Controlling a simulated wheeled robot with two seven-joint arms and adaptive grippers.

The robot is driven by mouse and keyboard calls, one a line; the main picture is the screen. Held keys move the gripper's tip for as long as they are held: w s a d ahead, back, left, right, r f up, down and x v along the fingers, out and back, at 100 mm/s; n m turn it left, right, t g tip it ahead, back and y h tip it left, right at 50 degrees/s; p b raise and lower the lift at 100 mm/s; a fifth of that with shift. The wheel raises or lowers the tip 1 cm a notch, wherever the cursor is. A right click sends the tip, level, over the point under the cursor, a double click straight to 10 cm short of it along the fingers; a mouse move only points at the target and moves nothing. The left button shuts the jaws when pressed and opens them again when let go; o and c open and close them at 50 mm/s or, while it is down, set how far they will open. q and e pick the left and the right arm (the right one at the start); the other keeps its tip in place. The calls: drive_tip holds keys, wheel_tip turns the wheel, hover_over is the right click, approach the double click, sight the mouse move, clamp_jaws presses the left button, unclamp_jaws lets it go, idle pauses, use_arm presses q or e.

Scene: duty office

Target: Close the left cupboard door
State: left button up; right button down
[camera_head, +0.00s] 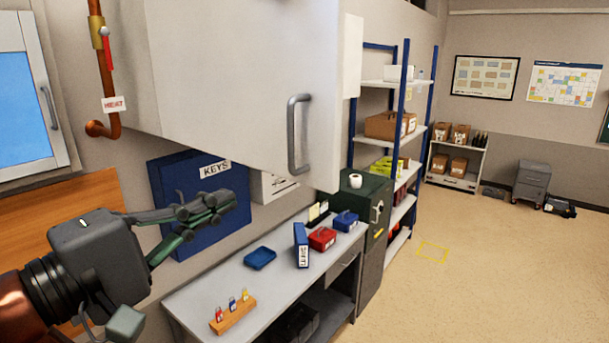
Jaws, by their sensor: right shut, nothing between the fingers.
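A large white wall cupboard door (235,75) fills the upper middle of the view. It has a grey bar handle (299,134) near its right edge. That edge seems to stand out toward me, but I cannot tell how far the door is open.
A copper pipe (104,70) runs left of the cupboard. Blue-post shelving (402,130) stands beyond. The floor at right is mostly clear.

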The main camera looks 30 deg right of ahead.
drive_tip(key=s+r+m, duration=0.1)
drive_tip(key=s, duration=0.4)
drive_tip(key=p, duration=0.4)
approach(317, 175)
drive_tip(key=shift+g, duration=0.4)
drive_tip(key=x, duration=0.6)
drive_tip(key=shift+w+d+r, duration=0.2)
drive_tip(key=shift+w+d, duration=0.1)
